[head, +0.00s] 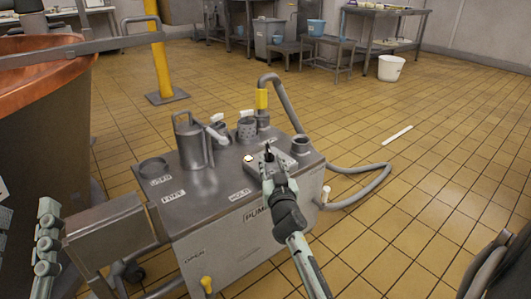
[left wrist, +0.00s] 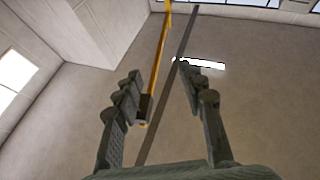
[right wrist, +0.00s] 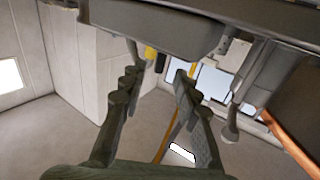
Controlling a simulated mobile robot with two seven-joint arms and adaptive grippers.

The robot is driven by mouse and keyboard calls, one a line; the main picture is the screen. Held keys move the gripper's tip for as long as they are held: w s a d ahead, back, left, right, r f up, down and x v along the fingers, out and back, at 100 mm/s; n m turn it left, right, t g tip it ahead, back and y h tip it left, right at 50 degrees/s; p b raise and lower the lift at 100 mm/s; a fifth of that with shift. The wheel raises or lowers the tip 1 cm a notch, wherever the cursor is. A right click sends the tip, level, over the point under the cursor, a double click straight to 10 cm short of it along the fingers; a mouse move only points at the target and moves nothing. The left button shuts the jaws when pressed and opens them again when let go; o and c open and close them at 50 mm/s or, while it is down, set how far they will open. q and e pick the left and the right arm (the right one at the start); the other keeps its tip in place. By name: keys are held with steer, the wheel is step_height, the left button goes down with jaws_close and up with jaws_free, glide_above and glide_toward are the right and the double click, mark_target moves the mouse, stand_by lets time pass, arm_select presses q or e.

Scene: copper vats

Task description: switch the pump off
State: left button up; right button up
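The grey metal pump cart (head: 225,245) stands in the middle of the head view, with a PUMP label on its front edge. A small grey box (head: 288,163) on its top, with a small dark upright part, is partly hidden by my right gripper (head: 269,162). A pale round button or lamp (head: 248,158) sits just left of it. My right gripper is over the box; its fingers stand apart with nothing between them in the right wrist view (right wrist: 156,76). I cannot tell if it touches. My left gripper (head: 47,212) is open and empty at lower left.
A metal jug (head: 190,140), a perforated cup (head: 246,130) and a hose (head: 285,100) stand on the cart. A copper vat (head: 40,120) is at left, a yellow post (head: 159,60) behind. Tiled floor (head: 430,170) at right is mostly clear.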

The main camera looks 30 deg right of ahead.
mark_target(270, 155)
steer(key=x, duration=0.6)
steer(key=shift+w+d, duration=0.2)
steer(key=shift+w, duration=0.1)
jaws_close()
